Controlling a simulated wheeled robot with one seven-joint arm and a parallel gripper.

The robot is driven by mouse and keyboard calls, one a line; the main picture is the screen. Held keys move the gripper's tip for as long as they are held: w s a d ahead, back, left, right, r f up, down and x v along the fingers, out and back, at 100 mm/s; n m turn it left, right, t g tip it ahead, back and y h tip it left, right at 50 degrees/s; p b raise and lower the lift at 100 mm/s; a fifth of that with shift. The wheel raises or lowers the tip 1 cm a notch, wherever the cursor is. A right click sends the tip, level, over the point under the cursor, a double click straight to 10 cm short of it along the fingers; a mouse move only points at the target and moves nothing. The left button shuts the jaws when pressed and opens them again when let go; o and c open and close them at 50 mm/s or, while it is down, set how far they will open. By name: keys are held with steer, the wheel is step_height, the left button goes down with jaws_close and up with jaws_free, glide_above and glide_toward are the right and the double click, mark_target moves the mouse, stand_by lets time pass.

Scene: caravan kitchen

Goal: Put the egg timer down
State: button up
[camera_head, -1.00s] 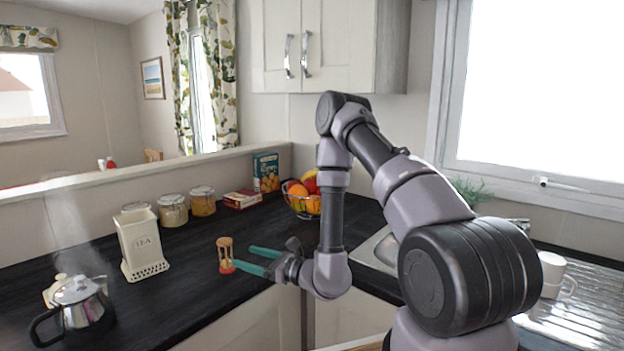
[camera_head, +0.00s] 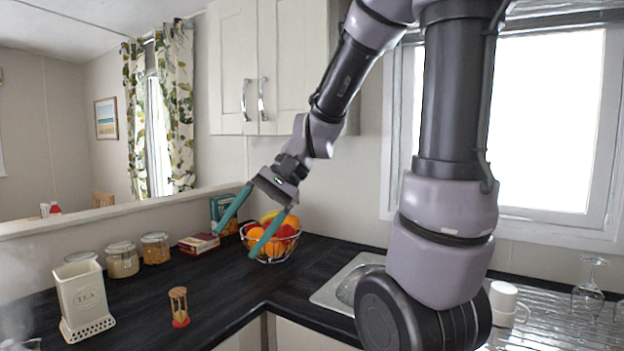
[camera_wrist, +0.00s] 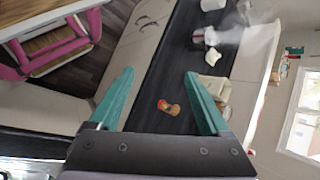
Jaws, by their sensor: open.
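The egg timer (camera_head: 179,307), a small wooden hourglass with a red base, stands upright on the dark worktop (camera_head: 225,300), right of the white tea canister (camera_head: 84,299). My gripper (camera_head: 236,242) is open and empty, with its two teal fingers spread. It is raised above the worktop, up and to the right of the egg timer in the head view, and nothing touches the timer. In the wrist view the egg timer (camera_wrist: 168,107) shows between the open fingers (camera_wrist: 159,74), well beyond them on the worktop.
A wire bowl of fruit (camera_head: 290,247) stands at the back, behind my fingers in the head view. A steaming kettle (camera_wrist: 208,37) shows in the wrist view. The sink (camera_head: 340,287) lies to the right.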

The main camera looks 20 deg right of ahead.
steer(key=s+d+r+n+t+h, duration=0.1)
steer(key=d+r+t+h, duration=0.5)
steer(key=d, duration=0.6)
step_height(320, 180, up, 3)
steer(key=shift+s+d+r+t, duration=0.1)
steer(key=shift+s+d+t, duration=0.3)
steer(key=shift+t, duration=0.6)
